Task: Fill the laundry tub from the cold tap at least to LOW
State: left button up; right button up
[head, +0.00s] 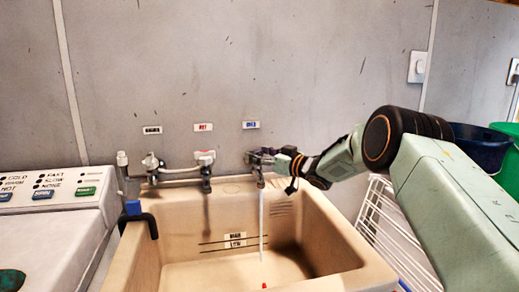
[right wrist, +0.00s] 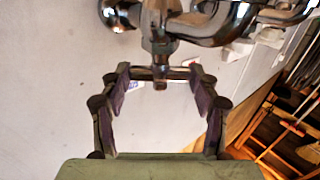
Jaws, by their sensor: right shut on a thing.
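The beige laundry tub (head: 330,235) stands against the grey wall, with two dark level lines and small labels (head: 235,240) on its inner back wall. The cold tap (head: 258,160) is under the blue label (head: 250,125). A thin stream of water (head: 261,222) falls from its spout into the tub. My right gripper (head: 285,163) is at this tap. In the right wrist view its fingers (right wrist: 160,74) are around the tap's handle (right wrist: 160,50), shut on it. The water level is hard to make out. My left gripper is not in view.
The hot tap (head: 205,160) under a red label and another tap (head: 151,163) are to the left. A black hose (head: 150,222) hooks over the tub's left rim beside a washing machine (head: 45,240). A white wire rack (head: 385,225) and buckets (head: 480,145) are at right.

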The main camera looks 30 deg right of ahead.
jog(key=shift+d+r+n+g+y, duration=0.2)
jog(key=shift+n+g+y, duration=0.3)
jog(key=shift+y, duration=0.4)
jog(key=shift+n+y, duration=0.3)
jog(key=shift+n, duration=0.1)
jog(key=shift+w+r+n+g+y, duration=0.15)
jog(key=shift+n+g+y, duration=0.15)
jog(key=shift+y, duration=0.3)
jog(key=o, duration=1.1)
jog(key=shift+o, duration=0.3)
jog(key=shift+f, duration=0.2)
jog(key=v, duration=1.2)
jog(key=shift+a, duration=0.1)
